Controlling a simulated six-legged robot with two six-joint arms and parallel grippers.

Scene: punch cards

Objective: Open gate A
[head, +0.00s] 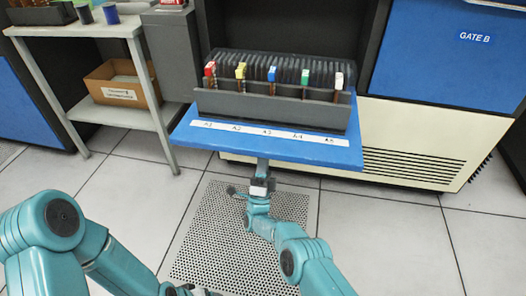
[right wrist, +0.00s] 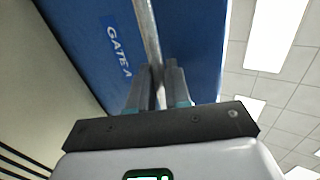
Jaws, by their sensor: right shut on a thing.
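Gate A is a blue panel (head: 345,157) that lies about flat, folded down in front of a dark bay in the head view. Its face with the "GATE A" label (right wrist: 116,45) shows in the right wrist view. A grey metal handle bar (right wrist: 147,30) runs along that face. My right gripper (head: 262,184) is at the gate's front edge, below it. In the right wrist view, my right gripper's fingers (right wrist: 158,85) are shut on the handle bar. My left arm is at the lower left of the head view, and its gripper fingertips are out of frame.
A grey card rack (head: 270,108) with dark cards and coloured tabs stands behind the label strip A1 to A5. The blue Gate B panel (head: 440,50) is upright at right. A grey side table (head: 75,30) with a cardboard box (head: 122,88) stands at left. The front floor is clear.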

